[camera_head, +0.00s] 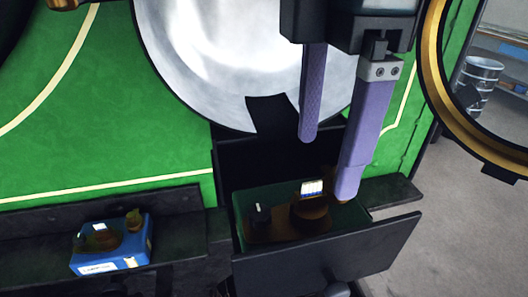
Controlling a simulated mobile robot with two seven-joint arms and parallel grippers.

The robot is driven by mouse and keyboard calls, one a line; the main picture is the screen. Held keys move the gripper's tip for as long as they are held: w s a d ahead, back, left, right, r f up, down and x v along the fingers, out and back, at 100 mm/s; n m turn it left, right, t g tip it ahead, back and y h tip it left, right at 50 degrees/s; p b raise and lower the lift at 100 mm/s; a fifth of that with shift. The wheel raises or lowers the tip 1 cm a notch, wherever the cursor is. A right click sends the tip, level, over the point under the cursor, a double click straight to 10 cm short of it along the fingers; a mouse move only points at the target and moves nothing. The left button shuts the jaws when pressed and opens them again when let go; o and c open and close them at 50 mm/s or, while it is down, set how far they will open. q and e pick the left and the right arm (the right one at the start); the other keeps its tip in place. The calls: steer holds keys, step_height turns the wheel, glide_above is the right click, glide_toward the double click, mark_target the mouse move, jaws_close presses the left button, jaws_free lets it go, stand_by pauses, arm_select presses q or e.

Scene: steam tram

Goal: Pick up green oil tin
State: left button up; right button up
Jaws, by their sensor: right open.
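The green oil tin (352,215) sits in an open black drawer-like box (325,262) at the lower centre. Its top is dark green with brown, rusty-looking fittings and a small white label. Parts of its sides are hidden by the box's front wall. My right gripper (327,168) comes down from the top, its two purple fingers apart with nothing between them. The longer-looking right finger reaches over the back right of the tin; I cannot tell whether it touches. My left gripper is not in view.
A similar blue tin (138,246) stands on a dark ledge (182,237) to the left. A large silvery disc (215,50) and green panel (85,110) rise behind. A gold-edged ring (438,80) hangs at right. Open grey floor (455,245) lies right, with a metal drum (481,75) far off.

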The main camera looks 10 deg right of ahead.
mark_target(311, 182)
steer(key=f, duration=0.2)
steer(key=f+p, duration=0.1)
steer(key=f, duration=0.3)
steer(key=shift+w+a+f+p, duration=0.25)
steer(key=shift+w+f+p, duration=0.1)
steer(key=c, duration=1)
jaws_close()
steer(key=shift+r, duration=0.1)
